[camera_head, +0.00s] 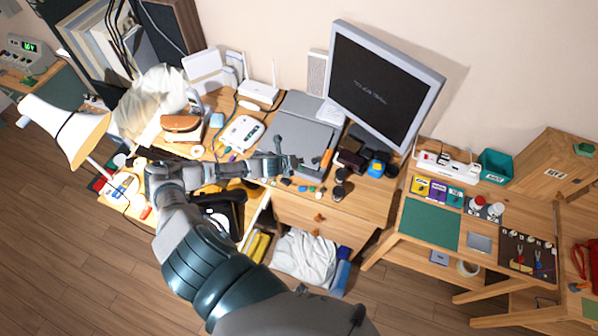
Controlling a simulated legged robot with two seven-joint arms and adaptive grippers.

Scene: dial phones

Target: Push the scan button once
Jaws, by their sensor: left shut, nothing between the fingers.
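A grey flat machine that looks like a scanner (298,133) lies on the wooden desk, left of the monitor. No scan button can be made out on it at this size; my gripper covers part of its front edge. My left arm reaches up from the bottom and bends to the right. My left gripper (294,163) is shut and empty, at or just above the machine's front edge; I cannot tell whether it touches. My right gripper is not in view.
A monitor (380,85) stands behind and right of the machine. An orange object (326,158), dark items and small coloured pieces (303,188) lie close by. A white phone-like device (241,133) and a router (258,91) stand to the left. A lower bench with a green mat (431,224) is at right.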

